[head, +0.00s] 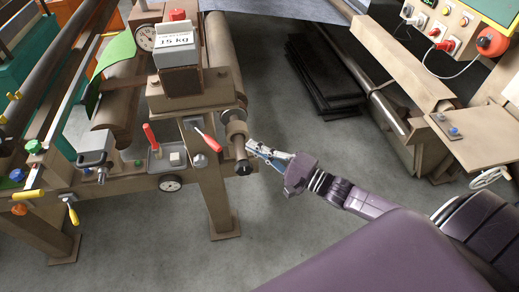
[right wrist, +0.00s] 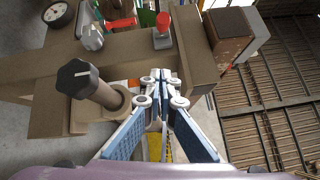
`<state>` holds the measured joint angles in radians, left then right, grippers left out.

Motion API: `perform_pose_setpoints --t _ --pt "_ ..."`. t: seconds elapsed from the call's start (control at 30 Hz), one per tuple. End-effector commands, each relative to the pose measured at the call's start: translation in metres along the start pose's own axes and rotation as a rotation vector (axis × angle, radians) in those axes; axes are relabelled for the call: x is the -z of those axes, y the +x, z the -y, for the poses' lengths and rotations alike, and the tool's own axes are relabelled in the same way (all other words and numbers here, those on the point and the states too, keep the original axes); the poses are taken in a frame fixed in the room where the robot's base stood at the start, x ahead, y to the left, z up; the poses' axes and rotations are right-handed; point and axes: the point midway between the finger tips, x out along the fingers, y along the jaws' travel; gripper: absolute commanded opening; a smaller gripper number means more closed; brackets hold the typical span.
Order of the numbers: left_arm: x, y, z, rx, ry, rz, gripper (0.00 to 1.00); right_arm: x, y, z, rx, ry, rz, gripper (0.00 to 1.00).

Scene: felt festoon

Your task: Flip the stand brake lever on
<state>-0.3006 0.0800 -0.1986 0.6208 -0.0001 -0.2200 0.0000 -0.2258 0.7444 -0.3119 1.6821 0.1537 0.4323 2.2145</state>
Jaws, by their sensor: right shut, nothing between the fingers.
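A red-handled lever (head: 207,141) sits on a metal plate on the side of the brown stand (head: 213,190); it appears to be the brake lever, slanting down to the right. Another red handle (head: 150,136) stands nearly upright farther left. In the right wrist view a red lever (right wrist: 121,23) lies sideways and a red-topped part (right wrist: 162,24) stands beside it; I cannot tell surely which is which. My right gripper (head: 250,146) is shut and empty, to the right of the lever and apart from it. It also shows in the right wrist view (right wrist: 161,78). My left gripper is out of view.
A black knob on a shaft (right wrist: 77,76) juts from the stand, close to my right gripper. A 15 kg weight box (head: 175,48) sits on the stand.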

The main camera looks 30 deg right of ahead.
Motion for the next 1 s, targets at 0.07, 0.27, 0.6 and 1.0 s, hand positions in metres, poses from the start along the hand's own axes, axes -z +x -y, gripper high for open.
perform_pose_setpoints --t 0.07,0.27,0.6,1.0 --pt "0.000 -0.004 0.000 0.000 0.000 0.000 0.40 0.000 0.018 0.004 0.006 0.000 0.001 0.00" --pt "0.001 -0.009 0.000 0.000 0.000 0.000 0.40 0.000 0.057 0.004 0.005 -0.001 0.000 0.00" --pt "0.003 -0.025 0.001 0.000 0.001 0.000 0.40 -0.037 0.068 0.001 0.000 0.001 0.000 0.00" --pt "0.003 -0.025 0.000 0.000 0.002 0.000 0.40 -0.039 0.069 0.000 0.000 -0.001 0.000 0.00"
